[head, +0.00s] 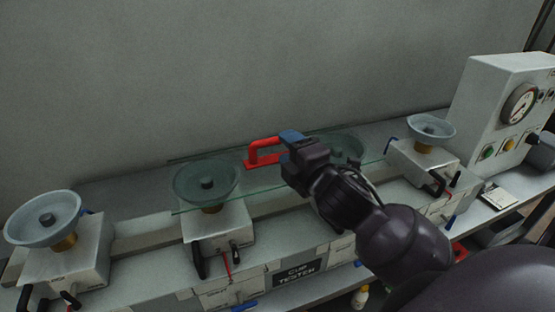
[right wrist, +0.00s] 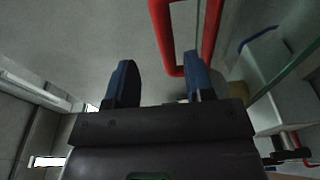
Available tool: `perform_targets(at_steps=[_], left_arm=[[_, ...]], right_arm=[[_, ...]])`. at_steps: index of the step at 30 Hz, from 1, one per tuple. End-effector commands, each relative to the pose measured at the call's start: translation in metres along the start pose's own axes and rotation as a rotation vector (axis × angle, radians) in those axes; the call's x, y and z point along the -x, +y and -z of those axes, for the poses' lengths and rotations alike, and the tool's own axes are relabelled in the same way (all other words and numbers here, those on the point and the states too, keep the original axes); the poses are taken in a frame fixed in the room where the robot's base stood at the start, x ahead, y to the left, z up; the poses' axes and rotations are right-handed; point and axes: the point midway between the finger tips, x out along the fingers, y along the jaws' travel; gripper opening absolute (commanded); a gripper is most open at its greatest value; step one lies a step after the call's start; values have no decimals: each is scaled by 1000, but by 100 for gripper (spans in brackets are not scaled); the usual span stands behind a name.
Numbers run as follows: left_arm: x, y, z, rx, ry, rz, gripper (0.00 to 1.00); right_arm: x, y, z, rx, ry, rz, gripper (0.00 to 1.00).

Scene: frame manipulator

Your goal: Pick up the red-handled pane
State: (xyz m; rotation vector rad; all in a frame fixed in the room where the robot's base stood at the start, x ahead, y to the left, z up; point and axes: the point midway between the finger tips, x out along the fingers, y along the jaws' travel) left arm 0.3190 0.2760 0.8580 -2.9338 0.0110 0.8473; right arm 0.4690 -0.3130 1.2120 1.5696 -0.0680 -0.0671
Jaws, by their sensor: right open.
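The pane (head: 240,194) is a clear greenish glass sheet lying across two of the round cups on the bench. Its red handle (head: 264,145), a squared loop, stands up near the far edge. My right gripper (head: 291,137) is at the right end of the handle, with its blue fingertips close to it. In the right wrist view the blue fingers (right wrist: 161,82) are apart, with nothing held between them. The red handle (right wrist: 157,25) shows there ahead of them, shifted toward the right finger, which overlaps its corner. Contact cannot be told. My left gripper is not in view.
Cup stands line the bench, with a left cup (head: 44,217) and a right cup (head: 431,128) clear of the pane. A gauge box (head: 490,110) stands at the right. A grey wall (head: 200,70) rises behind. A "Cup Tester" sign (head: 300,273) is on the front.

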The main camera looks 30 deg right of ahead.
Motion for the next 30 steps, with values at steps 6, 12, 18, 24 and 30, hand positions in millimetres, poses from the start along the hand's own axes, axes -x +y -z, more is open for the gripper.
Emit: perform_targets(at_steps=[6,12,18,24,30], left_arm=[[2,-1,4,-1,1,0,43],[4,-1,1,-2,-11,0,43],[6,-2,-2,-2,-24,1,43],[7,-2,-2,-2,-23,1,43],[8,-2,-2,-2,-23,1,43]], right_arm=[[-17,1,0,-1,-1,0,49],[-35,-3,-1,-1,-1,1,49],[-61,-6,-1,-2,-1,-1,49],[-70,-7,-1,-2,0,-1,49],[-69,-7,-1,-1,0,-1,44]])
